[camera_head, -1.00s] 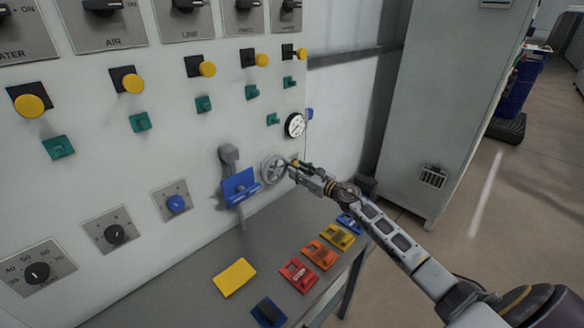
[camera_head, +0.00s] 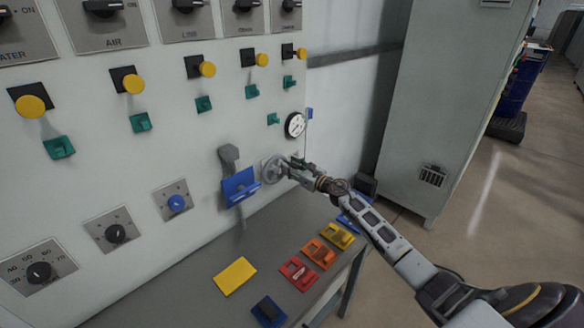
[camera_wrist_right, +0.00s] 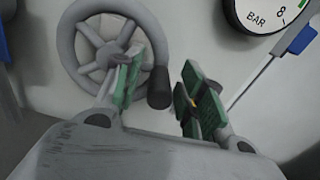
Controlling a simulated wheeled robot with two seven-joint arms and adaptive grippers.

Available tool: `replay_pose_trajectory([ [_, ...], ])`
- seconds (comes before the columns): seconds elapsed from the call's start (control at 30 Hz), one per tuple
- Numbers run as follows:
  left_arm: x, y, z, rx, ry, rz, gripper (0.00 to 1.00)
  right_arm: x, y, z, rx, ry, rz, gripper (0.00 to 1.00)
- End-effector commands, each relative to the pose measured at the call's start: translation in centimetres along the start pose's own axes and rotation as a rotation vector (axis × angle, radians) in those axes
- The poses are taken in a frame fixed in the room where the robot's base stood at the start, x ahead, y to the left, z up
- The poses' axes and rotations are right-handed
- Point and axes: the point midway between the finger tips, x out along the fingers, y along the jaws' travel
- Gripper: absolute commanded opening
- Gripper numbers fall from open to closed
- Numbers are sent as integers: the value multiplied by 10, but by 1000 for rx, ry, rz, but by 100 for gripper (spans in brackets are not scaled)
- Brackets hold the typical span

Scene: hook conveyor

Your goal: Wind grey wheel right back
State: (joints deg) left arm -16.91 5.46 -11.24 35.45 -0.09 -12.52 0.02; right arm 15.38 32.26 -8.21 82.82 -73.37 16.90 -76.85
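The grey wheel (camera_head: 271,168) is a spoked handwheel on the panel wall. In the right wrist view the wheel (camera_wrist_right: 82,62) fills the upper left, with a dark knob handle (camera_wrist_right: 158,88) at its lower right rim. My right gripper (camera_head: 287,165) is at the wheel's right side in the head view. Its green-padded fingers are apart in the wrist view (camera_wrist_right: 165,88), one over the wheel's right part and one right of the knob. The knob shows in the gap between them; I cannot tell whether either finger touches it. My left gripper is not in view.
A round gauge (camera_head: 295,125) sits above the wheel. A blue box-like fitting with a grey lever (camera_head: 240,187) is just left of it. A grey shelf (camera_head: 200,290) below carries several coloured blocks. A grey cabinet (camera_head: 440,100) stands to the right.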

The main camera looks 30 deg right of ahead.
Motion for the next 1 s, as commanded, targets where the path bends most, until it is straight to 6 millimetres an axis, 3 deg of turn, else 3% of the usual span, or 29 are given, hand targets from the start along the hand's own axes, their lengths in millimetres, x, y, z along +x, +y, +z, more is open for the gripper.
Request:
replay_pose_trajectory([
  [0.03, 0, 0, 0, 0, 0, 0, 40, 0, 0, 0, 0, 0, 0, 32],
  [0.3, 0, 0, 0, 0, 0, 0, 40, 0, -1, 1, 0, -2, -2, 0],
  [0.67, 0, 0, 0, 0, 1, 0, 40, 0, -3, 2, 18, -5, -5, 0],
  [1.0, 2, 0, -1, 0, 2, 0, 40, 0, -4, -4, 162, -9, -8, 0],
])
